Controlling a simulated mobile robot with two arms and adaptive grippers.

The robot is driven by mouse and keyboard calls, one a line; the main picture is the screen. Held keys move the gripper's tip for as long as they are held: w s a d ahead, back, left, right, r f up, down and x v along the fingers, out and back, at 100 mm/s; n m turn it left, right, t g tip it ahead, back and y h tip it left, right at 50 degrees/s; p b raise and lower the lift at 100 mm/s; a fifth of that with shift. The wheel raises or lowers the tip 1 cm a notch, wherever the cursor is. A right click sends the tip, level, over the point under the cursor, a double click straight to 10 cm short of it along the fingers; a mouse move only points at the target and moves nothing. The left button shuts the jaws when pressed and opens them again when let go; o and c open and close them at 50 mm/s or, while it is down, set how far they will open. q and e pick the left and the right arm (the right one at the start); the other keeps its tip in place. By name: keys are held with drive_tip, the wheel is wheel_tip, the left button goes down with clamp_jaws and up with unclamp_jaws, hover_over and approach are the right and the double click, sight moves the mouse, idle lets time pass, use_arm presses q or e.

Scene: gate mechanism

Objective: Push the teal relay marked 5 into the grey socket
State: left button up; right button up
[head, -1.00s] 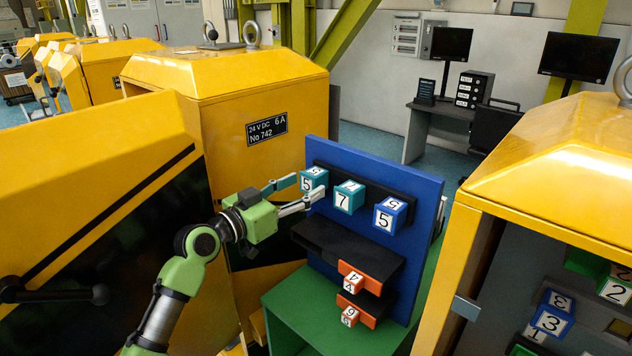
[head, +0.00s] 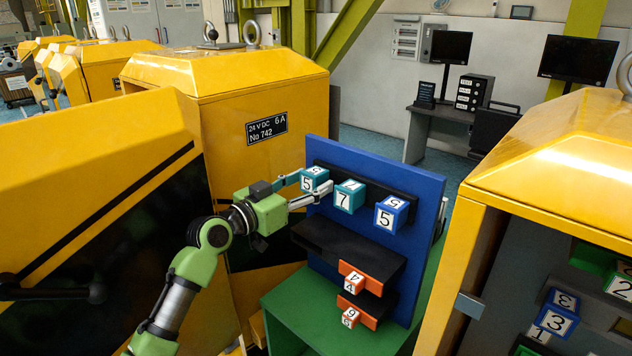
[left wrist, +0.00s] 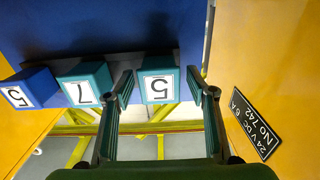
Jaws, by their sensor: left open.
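The teal relay marked 5 (head: 308,184) sits at the left end of the top black shelf on the blue panel. In the left wrist view the teal relay (left wrist: 159,85) shows upside down between two finger pads. My left gripper (head: 315,179) is open, with one finger on each side of this relay; it also shows in the left wrist view (left wrist: 163,92). Small gaps seem to remain beside the relay, and I cannot tell whether either finger touches it. I cannot pick out the grey socket for certain. My right gripper is not in view.
A teal relay marked 7 (head: 349,197) stands close to the right finger, and a blue relay marked 5 (head: 391,214) is further right. Orange relays (head: 368,278) are on the lower shelves. The open yellow cabinet (head: 540,180) at right holds several blocks. A yellow cabinet (head: 225,90) stands behind.

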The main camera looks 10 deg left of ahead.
sight(307, 184)
use_arm(q)
drive_tip(key=shift+r, duration=0.1)
drive_tip(key=c, duration=1.1)
drive_tip(key=shift+c, duration=0.2)
drive_tip(key=shift+s, duration=0.1)
drive_tip(key=shift+s+a, duration=0.2)
drive_tip(key=shift+s+a, duration=0.1)
drive_tip(key=shift+v, duration=2.3)
